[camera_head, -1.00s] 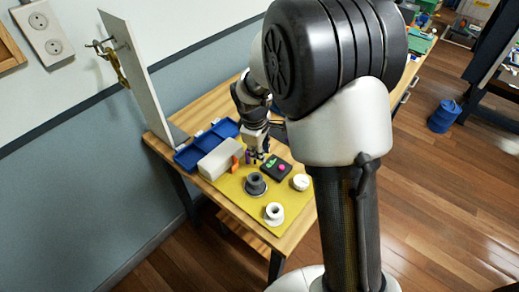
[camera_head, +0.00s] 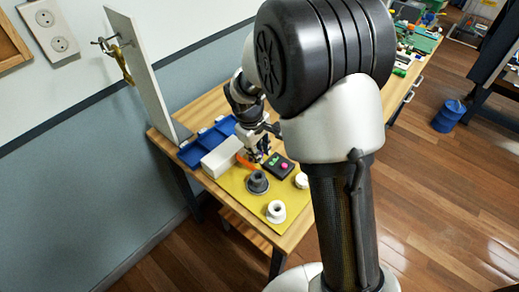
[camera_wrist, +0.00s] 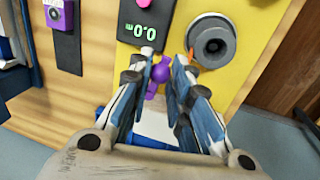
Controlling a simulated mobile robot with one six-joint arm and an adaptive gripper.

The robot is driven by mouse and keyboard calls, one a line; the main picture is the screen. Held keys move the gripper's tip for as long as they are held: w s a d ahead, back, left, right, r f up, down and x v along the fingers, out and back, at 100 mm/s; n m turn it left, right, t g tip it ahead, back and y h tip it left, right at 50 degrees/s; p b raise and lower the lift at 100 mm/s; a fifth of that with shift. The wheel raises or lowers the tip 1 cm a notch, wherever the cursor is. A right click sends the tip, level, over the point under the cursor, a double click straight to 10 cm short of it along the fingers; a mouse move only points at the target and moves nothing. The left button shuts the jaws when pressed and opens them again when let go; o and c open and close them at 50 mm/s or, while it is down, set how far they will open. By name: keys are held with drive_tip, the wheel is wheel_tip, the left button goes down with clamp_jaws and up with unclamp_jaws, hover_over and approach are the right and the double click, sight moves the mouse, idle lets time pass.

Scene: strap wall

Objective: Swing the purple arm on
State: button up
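In the wrist view, a small purple piece with a rounded knob (camera_wrist: 161,72) shows between the two fingers of my gripper (camera_wrist: 165,56). It looks like the purple arm; its lower part is partly hidden by the fingers. The fingers stand apart on either side of it, and I cannot tell whether they touch it. In the head view, my gripper (camera_head: 259,152) is low over the far part of the yellow mat (camera_head: 238,192); the purple piece is too small to make out there.
A dark grey ring-shaped part (camera_head: 257,183) and a white one (camera_head: 275,211) stand on the mat. A black box with coloured buttons (camera_head: 278,165) is right of my gripper. A grey-white block (camera_head: 220,158), blue trays (camera_head: 208,142) and an upright white board (camera_head: 145,75) are left.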

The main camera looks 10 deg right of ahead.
drive_tip(key=o, duration=0.4)
drive_tip(key=shift+o, duration=0.2)
wheel_tip(320, 180, up, 12)
drive_tip(key=s+a, duration=0.1)
drive_tip(key=a, duration=0.1)
drive_tip(key=shift+s, duration=0.25)
drive_tip(key=shift+f, duration=0.1)
drive_tip(key=s+d+r+m+t+y, duration=0.1)
drive_tip(key=s+d+r+m, duration=0.1)
drive_tip(key=s+r, duration=0.35)
drive_tip(key=s+d+r+m+t, duration=0.1)
drive_tip(key=s+r+m, duration=0.15)
drive_tip(key=s, duration=0.55)
drive_tip(key=s+m+t, duration=0.1)
drive_tip(key=s+m, duration=0.1)
drive_tip(key=s, duration=1)
drive_tip(key=shift+d+f+m+y, duration=0.15)
drive_tip(key=shift+d+m+y, duration=0.2)
drive_tip(key=shift+d+y, duration=0.05)
